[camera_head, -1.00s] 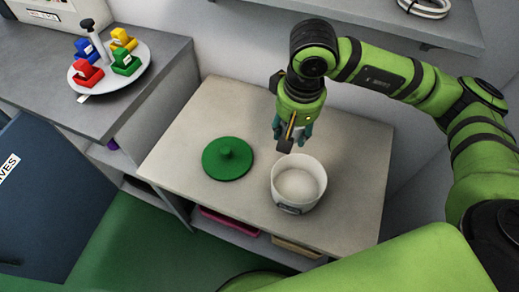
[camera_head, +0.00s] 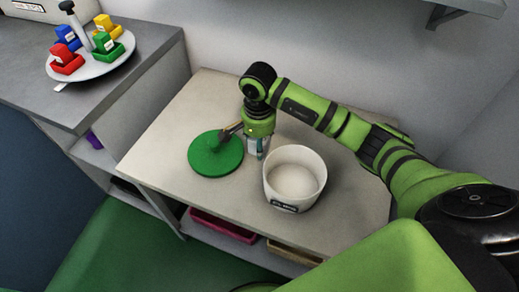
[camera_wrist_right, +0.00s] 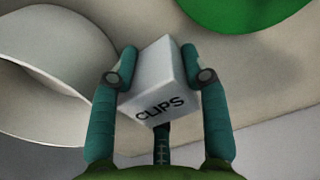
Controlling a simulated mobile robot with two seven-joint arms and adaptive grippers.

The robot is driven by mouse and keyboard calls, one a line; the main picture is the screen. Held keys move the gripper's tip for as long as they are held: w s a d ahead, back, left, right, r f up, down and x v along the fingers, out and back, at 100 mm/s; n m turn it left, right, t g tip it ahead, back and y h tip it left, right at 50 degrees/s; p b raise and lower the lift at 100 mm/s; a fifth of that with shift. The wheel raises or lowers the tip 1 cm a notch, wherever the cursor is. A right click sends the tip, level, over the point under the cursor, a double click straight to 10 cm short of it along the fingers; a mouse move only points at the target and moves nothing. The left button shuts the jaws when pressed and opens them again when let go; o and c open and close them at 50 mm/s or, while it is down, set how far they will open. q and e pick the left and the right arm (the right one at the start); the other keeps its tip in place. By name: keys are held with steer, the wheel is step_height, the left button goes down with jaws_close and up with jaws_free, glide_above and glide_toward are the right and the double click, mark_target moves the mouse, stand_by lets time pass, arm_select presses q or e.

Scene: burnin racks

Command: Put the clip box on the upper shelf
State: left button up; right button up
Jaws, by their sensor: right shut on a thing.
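The clip box (camera_wrist_right: 158,80) is a small white box marked CLIPS. In the right wrist view it sits between the two teal fingers of my right gripper (camera_wrist_right: 160,77), which is shut on it. In the head view my right gripper (camera_head: 256,148) points down between the green lid and the white tub, and the box is mostly hidden there. I cannot tell whether the box touches the table. A grey wall shelf (camera_head: 462,5), likely the upper shelf, shows only its lower edge at the top right. My left gripper is not in view.
A round green lid (camera_head: 208,161) lies on the pale table (camera_head: 165,165), left of the gripper. An open white tub (camera_head: 283,194) stands just right. A round tray (camera_head: 93,67) with several coloured blocks is on the grey counter (camera_head: 30,75). Bins show under the table.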

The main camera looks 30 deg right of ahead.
steer(key=shift+f, duration=2)
steer(key=shift+f, duration=0.15)
steer(key=o, duration=0.9)
